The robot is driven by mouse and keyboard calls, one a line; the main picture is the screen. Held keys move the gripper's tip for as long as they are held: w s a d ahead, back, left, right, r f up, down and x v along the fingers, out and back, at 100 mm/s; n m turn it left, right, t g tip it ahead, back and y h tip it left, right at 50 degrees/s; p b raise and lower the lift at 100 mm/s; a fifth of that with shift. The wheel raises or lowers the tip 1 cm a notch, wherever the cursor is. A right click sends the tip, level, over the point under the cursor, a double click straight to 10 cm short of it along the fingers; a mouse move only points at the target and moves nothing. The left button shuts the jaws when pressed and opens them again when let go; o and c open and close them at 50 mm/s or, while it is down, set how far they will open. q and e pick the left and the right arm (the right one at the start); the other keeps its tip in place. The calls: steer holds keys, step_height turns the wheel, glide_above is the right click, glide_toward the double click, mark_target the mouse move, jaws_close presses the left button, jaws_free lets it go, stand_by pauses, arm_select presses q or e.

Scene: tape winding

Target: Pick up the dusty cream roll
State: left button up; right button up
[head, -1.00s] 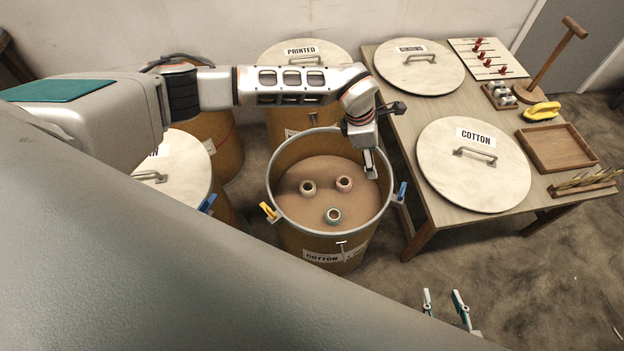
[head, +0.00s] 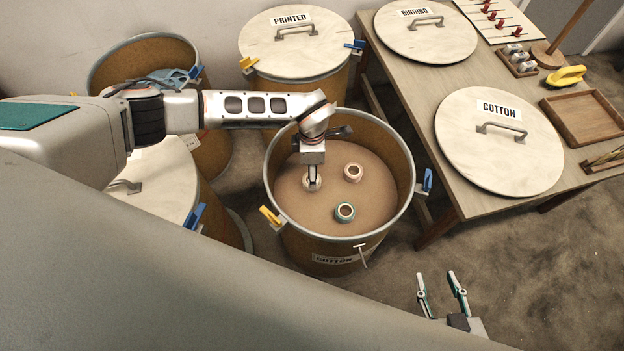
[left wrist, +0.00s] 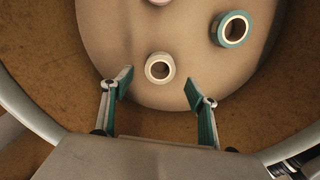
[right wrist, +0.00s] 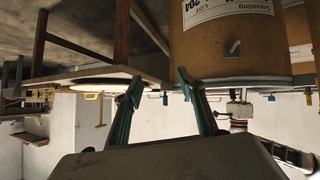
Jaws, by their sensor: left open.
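The dusty cream roll (head: 306,187) stands with its hole up on the tan surface inside the open cotton drum (head: 403,205). In the head view my left gripper (head: 313,177) is over it and hides part of it. In the left wrist view the cream roll (left wrist: 160,79) lies just ahead of and between the fingertips of my open left gripper (left wrist: 159,85). I cannot tell whether a finger touches it. My right gripper (head: 440,287) is open and empty in front of the drum, outside it.
A pinkish roll (head: 353,179) and a teal-edged roll (head: 344,218) stand close to the cream one. The drum's rim has a yellow clip (head: 270,215) and a blue clip (head: 427,180). A table (head: 410,100) with the cotton lid (head: 470,150) stands to the right.

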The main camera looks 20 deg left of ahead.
arm_select(q)
steer(key=f, duration=0.2)
steer(key=f+b, duration=0.1)
steer(key=f, duration=0.1)
steer(key=shift+s+d+f+b, duration=0.1)
steer(key=shift+s+f+b, duration=0.1)
steer(key=shift+f+b, duration=0.15)
steer(key=shift+w+f, duration=0.2)
steer(key=shift+f, duration=0.15)
steer(key=shift+r, duration=0.15)
steer(key=c, duration=1.1)
steer(key=shift+r, duration=0.1)
arm_select(e)
steer(key=shift+a+f, duration=0.2)
steer(key=shift+a, duration=0.15)
